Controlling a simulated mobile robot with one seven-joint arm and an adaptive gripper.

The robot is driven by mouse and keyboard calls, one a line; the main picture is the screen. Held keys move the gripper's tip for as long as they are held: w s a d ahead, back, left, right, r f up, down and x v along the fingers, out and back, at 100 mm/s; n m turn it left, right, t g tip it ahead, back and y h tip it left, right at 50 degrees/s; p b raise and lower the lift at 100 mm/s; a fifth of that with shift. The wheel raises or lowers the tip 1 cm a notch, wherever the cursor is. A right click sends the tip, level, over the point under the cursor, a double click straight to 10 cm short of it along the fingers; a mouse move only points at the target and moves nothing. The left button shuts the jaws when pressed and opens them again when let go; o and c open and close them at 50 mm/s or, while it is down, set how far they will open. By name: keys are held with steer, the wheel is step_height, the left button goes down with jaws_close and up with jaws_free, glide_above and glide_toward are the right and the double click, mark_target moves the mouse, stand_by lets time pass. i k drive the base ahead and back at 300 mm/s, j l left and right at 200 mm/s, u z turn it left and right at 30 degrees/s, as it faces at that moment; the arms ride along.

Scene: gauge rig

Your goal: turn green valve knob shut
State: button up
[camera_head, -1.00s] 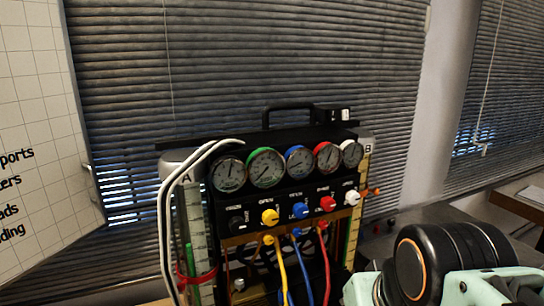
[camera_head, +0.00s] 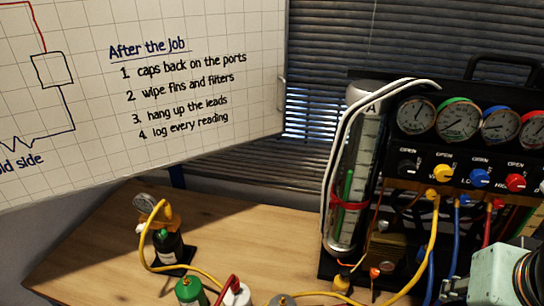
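No knob on the gauge rig panel (camera_head: 460,160) is green in the head view; the knobs there are black (camera_head: 407,167), yellow (camera_head: 443,174), blue (camera_head: 479,178) and red (camera_head: 516,183). A green-topped object (camera_head: 189,290) shows at the bottom edge, cut off by the frame. A small black bottle (camera_head: 168,247) with a gauge on top stands on the wooden bench, with a small green spot near its fitting. I cannot tell which green part is the valve knob. My gripper is not in view; only part of my arm shows at the lower right.
A clear cylinder (camera_head: 352,185) with a red band stands left of the panel. A yellow hose (camera_head: 187,270) runs from the bottle across the bench. A whiteboard (camera_head: 200,45) hangs at upper left. The wooden bench (camera_head: 90,245) is bare at left.

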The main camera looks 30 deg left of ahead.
mark_target(162, 233)
steer(key=u, duration=2.15)
